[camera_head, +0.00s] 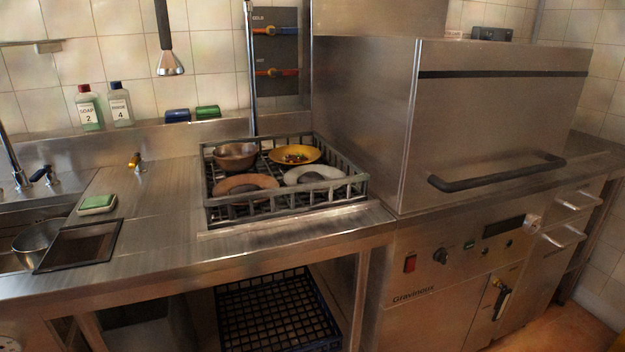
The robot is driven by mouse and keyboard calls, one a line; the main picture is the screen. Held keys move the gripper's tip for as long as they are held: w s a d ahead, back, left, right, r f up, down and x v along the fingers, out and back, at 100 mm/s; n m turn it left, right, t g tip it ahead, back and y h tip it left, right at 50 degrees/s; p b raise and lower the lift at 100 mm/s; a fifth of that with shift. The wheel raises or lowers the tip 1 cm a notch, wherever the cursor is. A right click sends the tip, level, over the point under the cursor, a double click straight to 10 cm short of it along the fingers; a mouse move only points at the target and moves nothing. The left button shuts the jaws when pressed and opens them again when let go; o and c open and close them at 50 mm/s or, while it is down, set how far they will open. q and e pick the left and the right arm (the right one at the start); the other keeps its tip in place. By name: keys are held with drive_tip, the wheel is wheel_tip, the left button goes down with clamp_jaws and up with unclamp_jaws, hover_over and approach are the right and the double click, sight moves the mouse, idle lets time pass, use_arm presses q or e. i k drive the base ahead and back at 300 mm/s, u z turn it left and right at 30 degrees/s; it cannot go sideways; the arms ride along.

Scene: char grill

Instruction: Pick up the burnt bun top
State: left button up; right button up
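I cannot make out a burnt bun top in the head view. A grey dish rack (290,211) on the steel counter holds a copper-coloured bowl (236,156), a yellow plate (312,157) with small dark and red food scraps on it, a brownish plate (246,184) and a white plate (315,175). The scraps are too small to identify. Neither of my grippers shows in this view.
A large steel dishwasher (490,130) with a black handle stands to the right. The sink with a metal bowl (38,240) and a green sponge (97,202) are at left. Soap bottles (88,108) stand behind. The counter (160,215) left of the rack is clear.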

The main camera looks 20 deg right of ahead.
sight(307, 177)
drive_tip(key=k, duration=0.5)
drive_tip(key=z, duration=0.95)
drive_tip(key=i, duration=0.8)
drive_tip(key=u, duration=1.4)
